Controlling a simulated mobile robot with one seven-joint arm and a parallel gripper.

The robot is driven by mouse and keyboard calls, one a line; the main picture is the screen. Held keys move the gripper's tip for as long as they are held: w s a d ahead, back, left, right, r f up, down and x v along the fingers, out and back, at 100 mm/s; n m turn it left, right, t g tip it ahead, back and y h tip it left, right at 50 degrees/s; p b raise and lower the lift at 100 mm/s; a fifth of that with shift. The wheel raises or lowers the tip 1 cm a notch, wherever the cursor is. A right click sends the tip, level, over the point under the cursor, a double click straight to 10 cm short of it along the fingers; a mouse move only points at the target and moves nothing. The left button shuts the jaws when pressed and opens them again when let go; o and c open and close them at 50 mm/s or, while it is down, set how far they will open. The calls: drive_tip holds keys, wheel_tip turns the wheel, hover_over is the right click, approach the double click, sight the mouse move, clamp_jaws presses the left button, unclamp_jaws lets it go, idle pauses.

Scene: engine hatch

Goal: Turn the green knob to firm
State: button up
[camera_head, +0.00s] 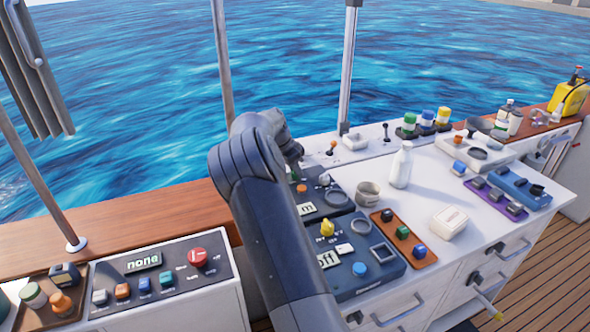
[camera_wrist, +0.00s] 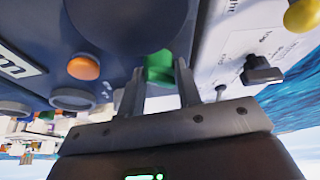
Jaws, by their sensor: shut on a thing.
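The green knob (camera_wrist: 158,66) shows in the wrist view between the two fingers of my gripper (camera_wrist: 161,82). The fingers are shut on its sides. The knob sits on a dark blue panel (camera_wrist: 115,25), and its face and pointer cannot be made out. In the head view my arm covers the knob and most of that panel. A small display (camera_head: 306,208) beside my arm shows a letter "m" at its end; the rest is hidden. The same display (camera_wrist: 14,62) is partly cut off in the wrist view.
An orange button (camera_wrist: 83,67) and a black lever (camera_wrist: 262,70) are close to my gripper. A nearer panel has a yellow knob (camera_head: 327,227) and a blue button (camera_head: 359,269). A white bottle (camera_head: 401,165) and a grey cup (camera_head: 367,194) stand to the right.

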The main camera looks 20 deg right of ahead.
drive_tip(key=shift+m, duration=0.4)
drive_tip(key=o, duration=1)
drive_tip(key=v, duration=1)
drive_tip(key=shift+w+a+r, duration=0.15)
drive_tip(key=shift+w+r, duration=0.05)
drive_tip(key=shift+r, duration=0.2)
